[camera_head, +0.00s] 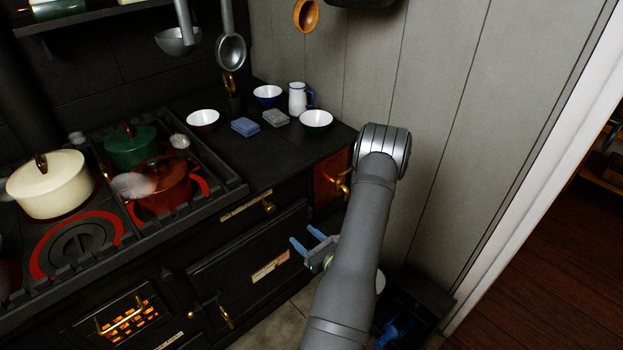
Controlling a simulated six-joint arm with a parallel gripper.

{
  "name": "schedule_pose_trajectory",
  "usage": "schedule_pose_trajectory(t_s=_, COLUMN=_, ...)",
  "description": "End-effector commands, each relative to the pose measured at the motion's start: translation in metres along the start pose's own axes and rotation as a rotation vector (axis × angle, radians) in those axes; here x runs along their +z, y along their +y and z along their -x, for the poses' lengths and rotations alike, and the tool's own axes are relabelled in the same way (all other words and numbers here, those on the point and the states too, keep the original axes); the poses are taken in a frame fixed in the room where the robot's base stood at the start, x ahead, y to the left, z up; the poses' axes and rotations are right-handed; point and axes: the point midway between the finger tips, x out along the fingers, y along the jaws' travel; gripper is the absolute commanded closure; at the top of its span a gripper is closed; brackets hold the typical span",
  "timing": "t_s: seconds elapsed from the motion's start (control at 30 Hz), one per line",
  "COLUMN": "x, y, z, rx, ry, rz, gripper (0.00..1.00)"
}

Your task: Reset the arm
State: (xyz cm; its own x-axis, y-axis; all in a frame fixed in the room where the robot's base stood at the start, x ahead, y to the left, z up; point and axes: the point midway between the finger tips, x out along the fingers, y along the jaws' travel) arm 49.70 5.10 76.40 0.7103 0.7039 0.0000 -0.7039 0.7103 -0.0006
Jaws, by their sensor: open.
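My arm (355,240) rises from the bottom of the view and bends at a joint in front of the counter's right end. My gripper (301,242) has two blue fingertips, spread apart and pointing left. It is open with nothing between the fingers. It hangs in front of the dark stove front, lower than the counter top. Part of the gripper's body is hidden behind my arm.
The stove holds a cream pot (50,186), a green pot (131,148) and a red pot (166,190), with steam. Bowls, a white jug (297,99) and a blue block (245,127) stand on the counter. Ladles hang above. A doorway opens at the right.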

Motion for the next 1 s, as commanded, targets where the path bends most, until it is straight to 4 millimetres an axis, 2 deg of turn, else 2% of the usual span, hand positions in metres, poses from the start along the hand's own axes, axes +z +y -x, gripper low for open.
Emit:
schedule_pose_trajectory(t_s=0.27, x=0.000, y=0.002, z=-0.036, rx=0.006, ry=-0.002, rz=0.003, gripper=0.47)
schedule_pose_trajectory(t_s=0.8, x=0.000, y=0.003, z=-0.138, rx=0.007, ry=-0.002, rz=0.001, gripper=0.47)
schedule_pose_trajectory(t_s=1.0, x=0.000, y=0.003, z=-0.163, rx=0.006, ry=-0.001, rz=0.000, gripper=0.47)
